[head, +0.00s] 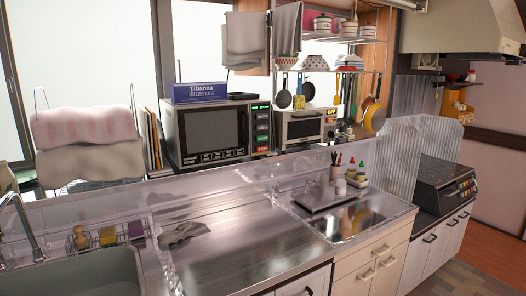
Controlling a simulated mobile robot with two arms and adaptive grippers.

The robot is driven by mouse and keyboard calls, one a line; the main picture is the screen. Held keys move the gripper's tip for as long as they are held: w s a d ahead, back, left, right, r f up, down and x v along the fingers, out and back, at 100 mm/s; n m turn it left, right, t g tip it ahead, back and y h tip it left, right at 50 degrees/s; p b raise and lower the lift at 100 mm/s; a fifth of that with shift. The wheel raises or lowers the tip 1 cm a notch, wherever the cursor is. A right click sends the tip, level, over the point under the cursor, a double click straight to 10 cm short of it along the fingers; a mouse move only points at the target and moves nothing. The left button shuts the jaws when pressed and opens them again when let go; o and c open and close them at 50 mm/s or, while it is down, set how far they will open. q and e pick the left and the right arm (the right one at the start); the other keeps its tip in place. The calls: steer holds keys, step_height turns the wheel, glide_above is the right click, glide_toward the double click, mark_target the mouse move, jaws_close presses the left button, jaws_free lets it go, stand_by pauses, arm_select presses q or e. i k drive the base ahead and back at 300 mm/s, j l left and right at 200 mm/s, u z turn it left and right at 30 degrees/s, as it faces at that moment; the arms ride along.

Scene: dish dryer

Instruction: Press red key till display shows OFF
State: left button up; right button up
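A microwave-like appliance (210,128) with a dark door stands on the back shelf, left of centre. Its right side has a small lit green display (261,107), too small to read, above several green keys. A red key (263,149) is at the bottom of that column. To its right is a smaller oven-like appliance (303,126). It has an orange-lit panel (331,112) that appears to read OFF. I cannot tell which one is the dish dryer. Neither of my grippers is in view.
A steel counter (255,255) lies in front, mostly clear, with a crumpled grey cloth (183,234). A sink (85,275) and faucet are at left. A blue box (200,93) sits on the larger appliance. Utensils and pans hang above at right.

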mark_target(259, 149)
steer(key=i+l+u, duration=0.4)
steer(key=i+l, duration=0.7)
steer(key=i, duration=0.1)
